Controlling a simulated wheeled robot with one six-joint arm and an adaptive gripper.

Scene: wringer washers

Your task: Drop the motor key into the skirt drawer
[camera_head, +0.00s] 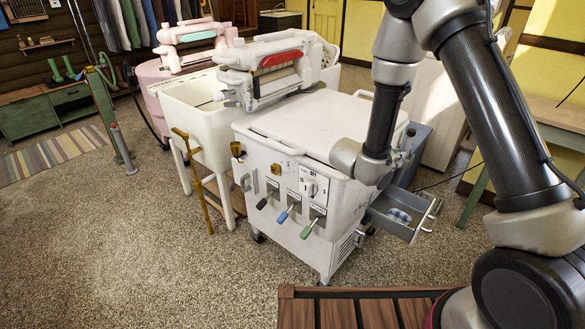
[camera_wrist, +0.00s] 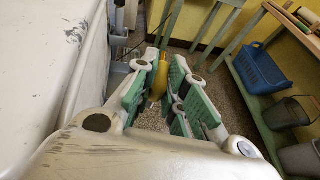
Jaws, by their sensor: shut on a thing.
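In the wrist view my gripper (camera_wrist: 165,62), with green finger pads, is shut on a yellow thing (camera_wrist: 159,80), which looks like the motor key. Its lower end is partly hidden by the fingers. In the head view my arm's wrist is beside the right side of the white washer (camera_head: 290,190), and the fingers and key cannot be made out there. The skirt drawer (camera_head: 411,230) is a grey drawer pulled out low on the washer's right side. A small blue and white thing (camera_head: 399,215) lies inside it. I cannot tell whether the key is directly above the drawer.
The washer's front has black, blue and green levers (camera_head: 310,228). A white tub (camera_head: 200,115) and a pink washer (camera_head: 158,78) stand to its left. In the wrist view a green shelf with a blue basket (camera_wrist: 260,70) and buckets (camera_wrist: 287,112) stands at right.

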